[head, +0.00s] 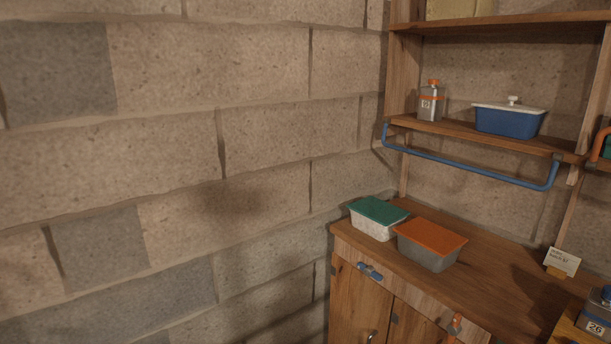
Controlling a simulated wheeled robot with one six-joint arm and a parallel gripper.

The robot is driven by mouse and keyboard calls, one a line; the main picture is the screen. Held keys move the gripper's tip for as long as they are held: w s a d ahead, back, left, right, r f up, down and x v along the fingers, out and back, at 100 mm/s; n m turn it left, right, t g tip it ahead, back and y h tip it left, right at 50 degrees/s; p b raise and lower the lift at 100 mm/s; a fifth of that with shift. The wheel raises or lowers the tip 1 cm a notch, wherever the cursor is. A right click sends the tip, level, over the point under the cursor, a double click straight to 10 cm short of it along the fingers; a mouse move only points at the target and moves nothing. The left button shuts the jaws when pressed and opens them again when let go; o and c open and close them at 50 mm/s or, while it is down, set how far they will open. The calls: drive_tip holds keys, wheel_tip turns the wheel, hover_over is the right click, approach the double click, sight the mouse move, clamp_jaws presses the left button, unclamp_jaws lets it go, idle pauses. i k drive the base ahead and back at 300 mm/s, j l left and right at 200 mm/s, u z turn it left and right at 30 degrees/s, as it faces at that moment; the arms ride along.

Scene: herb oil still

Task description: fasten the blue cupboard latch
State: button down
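The blue latch (370,271) is on the upper front of the wooden cupboard (362,307), near its left end. It lies roughly level along the front edge, tilted slightly down to the right. It is small here, and I cannot tell whether it is fastened. The cupboard doors below it look shut. My gripper is not in view.
A green-lidded box (379,212) and an orange-lidded box (431,240) stand on the cupboard top. An orange latch (454,325) is farther right. Above, a blue rail (470,167) juts out below a shelf holding a bottle (431,102) and a blue dish (508,121).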

sight(369, 270)
drive_tip(key=j+z, duration=0.1)
drive_tip(key=j, duration=0.3)
drive_tip(key=i+l+u, duration=0.2)
drive_tip(key=u, duration=0.2)
drive_tip(key=i+l+u, duration=0.15)
drive_tip(key=u, duration=0.2)
drive_tip(key=i+l+u, duration=0.1)
drive_tip(key=l+u, duration=0.3)
